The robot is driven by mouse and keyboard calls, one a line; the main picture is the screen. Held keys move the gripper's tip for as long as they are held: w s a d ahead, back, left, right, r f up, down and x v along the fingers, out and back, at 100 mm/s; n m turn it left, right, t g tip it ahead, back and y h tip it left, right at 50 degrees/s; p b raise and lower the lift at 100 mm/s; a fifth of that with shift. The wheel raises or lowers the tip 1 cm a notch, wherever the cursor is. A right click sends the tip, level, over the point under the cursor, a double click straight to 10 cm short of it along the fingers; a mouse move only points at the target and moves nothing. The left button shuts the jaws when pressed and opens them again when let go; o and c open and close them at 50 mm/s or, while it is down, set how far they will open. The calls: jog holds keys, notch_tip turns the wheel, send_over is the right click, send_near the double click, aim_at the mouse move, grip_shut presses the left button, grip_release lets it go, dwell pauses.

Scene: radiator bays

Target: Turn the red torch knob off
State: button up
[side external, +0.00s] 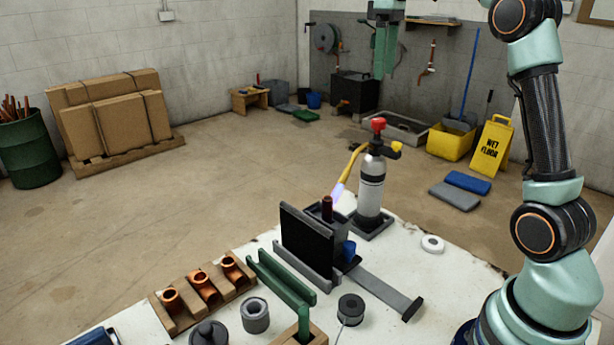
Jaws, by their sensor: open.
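The torch (371,188) is a grey and white cylinder standing upright on a dark base on the white worktop. The red knob (379,124) sits on its top. A yellow nozzle (355,158) slants down to the left, and a pale blue-violet flame (338,191) shows at its tip. My gripper (385,70) is at the top of the picture, its green fingers pointing down. It is open and empty, above the red knob in the picture and apart from it. Its depth relative to the knob is hard to tell.
A black upright plate (306,245) stands left of the torch, near the flame. Copper fittings (202,284) sit in a wooden rack at front left. A white tape roll (432,243) lies right of the torch. A yellow wet-floor sign (493,146) stands on the floor behind.

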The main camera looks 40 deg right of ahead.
aim_at(379, 119)
notch_tip(379, 119, down, 11)
jog(key=shift+f, duration=0.1)
dwell(0.5)
grip_shut()
